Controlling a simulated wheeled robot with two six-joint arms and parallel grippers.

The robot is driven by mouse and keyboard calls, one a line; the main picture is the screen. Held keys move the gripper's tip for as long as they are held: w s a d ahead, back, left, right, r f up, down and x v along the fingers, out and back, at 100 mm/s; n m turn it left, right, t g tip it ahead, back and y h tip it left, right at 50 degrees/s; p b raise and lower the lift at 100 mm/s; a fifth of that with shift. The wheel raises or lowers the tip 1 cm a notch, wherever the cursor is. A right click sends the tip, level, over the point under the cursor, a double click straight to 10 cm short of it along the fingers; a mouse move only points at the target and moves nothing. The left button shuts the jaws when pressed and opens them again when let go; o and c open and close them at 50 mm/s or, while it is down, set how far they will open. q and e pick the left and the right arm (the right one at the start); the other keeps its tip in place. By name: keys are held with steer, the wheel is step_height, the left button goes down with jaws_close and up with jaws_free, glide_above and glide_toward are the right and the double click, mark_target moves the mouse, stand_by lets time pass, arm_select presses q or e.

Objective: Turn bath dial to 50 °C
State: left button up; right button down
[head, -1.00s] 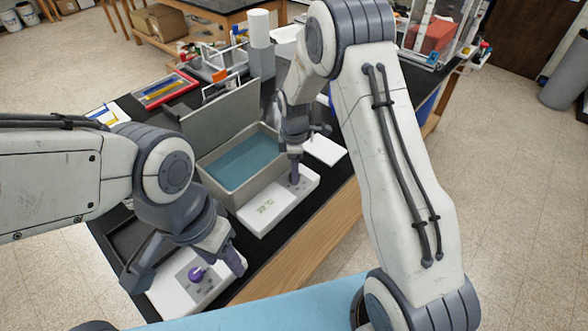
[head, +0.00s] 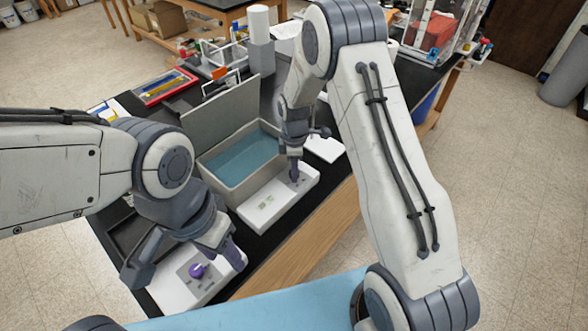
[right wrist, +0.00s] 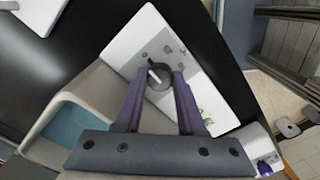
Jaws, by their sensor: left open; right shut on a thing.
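The water bath (head: 213,188) is an open grey tank with blue water and a raised lid. My right gripper (head: 294,176) points down at the far right end of this panel. In the right wrist view, the grey bath dial (right wrist: 159,77) with a pale pointer sits between the fingertips of the right gripper (right wrist: 160,78), which is shut on it.
The black bench (head: 270,237) has a free strip along its front edge. A white pad (head: 324,149) lies right of the bath. A red tray (head: 165,87) and a white cylinder on a grey stand (head: 259,25) are behind. A dark tray lies left of the bath.

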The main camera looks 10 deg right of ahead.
steer(key=m+b, duration=0.1)
steer(key=m, duration=0.4)
steer(key=m+b, duration=0.1)
steer(key=m, duration=0.5)
steer(key=m+b, duration=0.1)
steer(key=m, duration=0.5)
steer(key=shift+m, duration=0.4)
steer(key=m, duration=0.5)
steer(key=shift+m+b, duration=0.3)
steer(key=shift+b, duration=0.1)
steer(key=shift+r, duration=0.1)
steer(key=c, duration=0.5)
jaws_free()
